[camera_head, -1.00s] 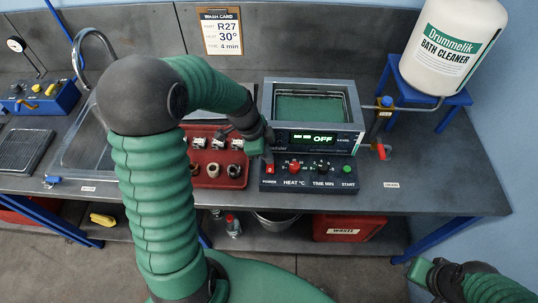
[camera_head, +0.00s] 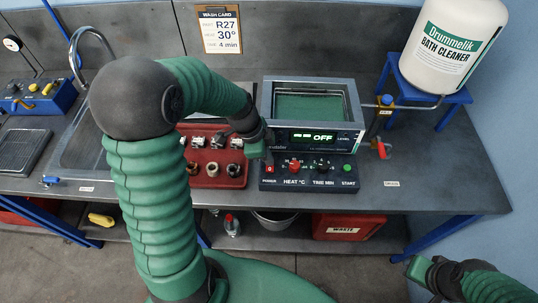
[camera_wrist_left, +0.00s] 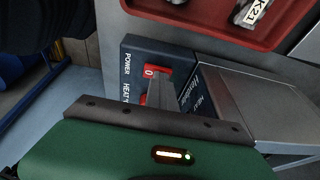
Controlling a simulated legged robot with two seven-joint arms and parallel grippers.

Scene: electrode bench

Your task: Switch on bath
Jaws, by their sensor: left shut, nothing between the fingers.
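The switch shows a 0 in the left wrist view (camera_wrist_left: 151,71). My left gripper (camera_head: 267,157) is shut and empty, with its tips just behind and above the switch. In the left wrist view its fingers (camera_wrist_left: 160,92) partly cover the panel beside the switch; I cannot tell whether they touch it. My right gripper (camera_head: 420,272) is at the lower right, away from the bench.
A red HEAT knob (camera_head: 294,166), a black TIME knob (camera_head: 323,167) and a green START button (camera_head: 347,168) sit right of the switch. A red tray (camera_head: 207,182) with fittings stands to the left. A red-handled valve (camera_head: 383,151) is at the right.

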